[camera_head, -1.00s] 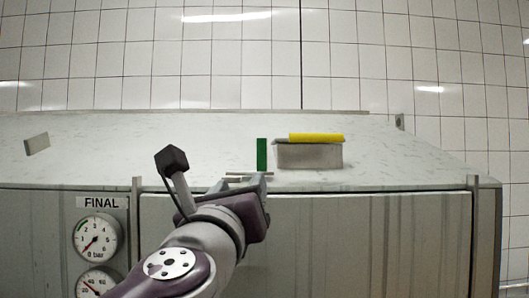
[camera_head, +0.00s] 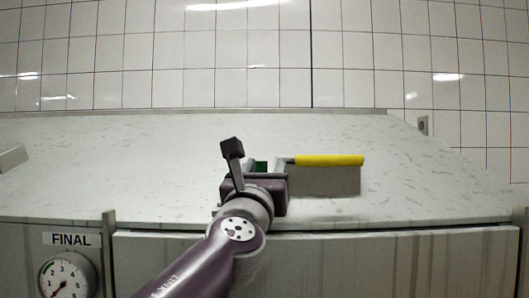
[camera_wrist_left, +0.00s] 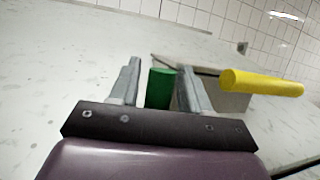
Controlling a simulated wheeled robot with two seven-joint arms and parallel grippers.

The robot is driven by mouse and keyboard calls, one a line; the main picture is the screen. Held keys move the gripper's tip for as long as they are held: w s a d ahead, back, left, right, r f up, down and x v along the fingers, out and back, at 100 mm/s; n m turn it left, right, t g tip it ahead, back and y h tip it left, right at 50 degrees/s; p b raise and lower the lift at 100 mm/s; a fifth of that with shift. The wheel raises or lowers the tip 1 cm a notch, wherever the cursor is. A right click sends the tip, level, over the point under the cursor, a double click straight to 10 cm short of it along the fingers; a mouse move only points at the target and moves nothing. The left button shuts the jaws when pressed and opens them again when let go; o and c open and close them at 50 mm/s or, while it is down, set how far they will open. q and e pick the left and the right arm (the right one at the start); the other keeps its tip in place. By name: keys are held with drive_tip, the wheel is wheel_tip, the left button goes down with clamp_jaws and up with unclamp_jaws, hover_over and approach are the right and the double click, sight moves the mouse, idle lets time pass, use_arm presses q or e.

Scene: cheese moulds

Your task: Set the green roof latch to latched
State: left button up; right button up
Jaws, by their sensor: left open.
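The green roof latch (camera_wrist_left: 160,88) is a short green upright piece on the light roof surface. In the wrist view it stands between the two fingers of my left gripper (camera_wrist_left: 158,86), nearer the right finger. The gripper is open, and I cannot tell whether a finger touches the latch. In the head view the latch (camera_head: 262,166) shows only as a small green patch behind my left gripper (camera_head: 262,168), which hides the rest. My right gripper is not in view.
Just right of the latch is a grey box (camera_head: 325,181) with a yellow bar (camera_head: 330,160) along its top, close to my right finger. A FINAL gauge (camera_head: 68,277) is on the front panel. A tiled wall stands behind.

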use_arm(q)
drive_tip(key=shift+s+a+r, duration=0.3)
drive_tip(key=shift+s+r, duration=0.15)
drive_tip(key=shift+s, duration=0.3)
drive_tip(key=shift+w+d+f, duration=0.15)
drive_tip(key=shift+w+d, duration=0.05)
drive_tip(key=shift+w, duration=0.35)
drive_tip(key=c, duration=0.7)
clamp_jaws()
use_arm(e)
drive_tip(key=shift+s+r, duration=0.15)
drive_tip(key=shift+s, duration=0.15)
